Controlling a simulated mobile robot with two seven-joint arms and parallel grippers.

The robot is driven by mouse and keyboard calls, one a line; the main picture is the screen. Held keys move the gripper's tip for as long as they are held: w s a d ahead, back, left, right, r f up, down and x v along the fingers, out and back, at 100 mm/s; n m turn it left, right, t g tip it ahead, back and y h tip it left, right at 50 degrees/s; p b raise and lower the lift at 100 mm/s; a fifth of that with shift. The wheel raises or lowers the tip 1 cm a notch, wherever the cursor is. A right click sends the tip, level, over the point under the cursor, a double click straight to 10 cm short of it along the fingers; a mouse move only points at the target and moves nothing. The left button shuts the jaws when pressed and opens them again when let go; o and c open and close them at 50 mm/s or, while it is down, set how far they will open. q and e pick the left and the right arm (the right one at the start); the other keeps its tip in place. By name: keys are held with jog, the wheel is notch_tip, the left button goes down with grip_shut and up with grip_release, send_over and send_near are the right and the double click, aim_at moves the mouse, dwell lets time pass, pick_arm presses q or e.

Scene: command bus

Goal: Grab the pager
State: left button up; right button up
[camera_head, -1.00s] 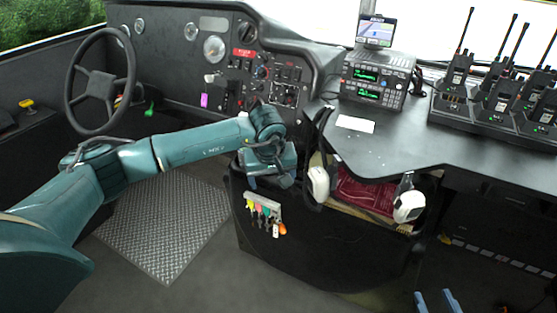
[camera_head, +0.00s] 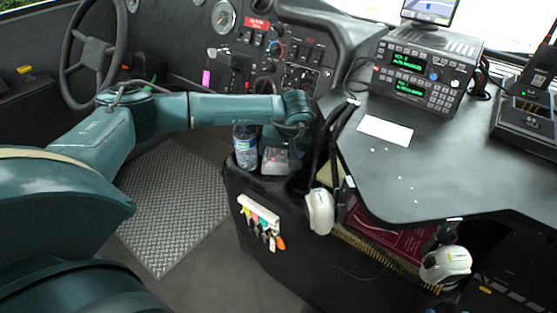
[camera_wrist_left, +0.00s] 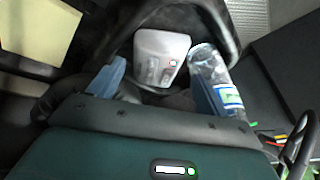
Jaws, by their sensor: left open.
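A small white device with grey buttons, which looks like the pager (camera_wrist_left: 161,58), stands in a dark holder in the left wrist view. In the head view its pale casing (camera_head: 275,161) shows just below my left gripper (camera_head: 284,146), partly hidden by it. In the left wrist view, my left gripper (camera_wrist_left: 158,76) is open, its blue fingers on either side of the pager's lower end. I cannot tell whether they touch it. My right gripper is not in view.
A water bottle (camera_head: 245,147) stands close left of the pager; in the left wrist view the bottle (camera_wrist_left: 217,80) is by the right finger. Black cables and a white handset (camera_head: 319,211) hang to the right. A radio unit (camera_head: 424,72) sits on the black desk (camera_head: 430,160).

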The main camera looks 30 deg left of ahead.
aim_at(279, 156)
pick_arm(q)
jog(key=b+x, duration=0.1)
jog(key=x, duration=0.3)
jog(key=shift+w, duration=0.2)
jog(key=shift+w+a+f, duration=0.1)
jog(key=shift+f, duration=0.15)
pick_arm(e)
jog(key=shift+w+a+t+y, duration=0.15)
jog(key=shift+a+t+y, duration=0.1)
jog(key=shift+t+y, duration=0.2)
pick_arm(q)
jog(key=shift+r, duration=0.1)
jog(key=c, duration=0.8)
jog(key=shift+c, duration=0.2)
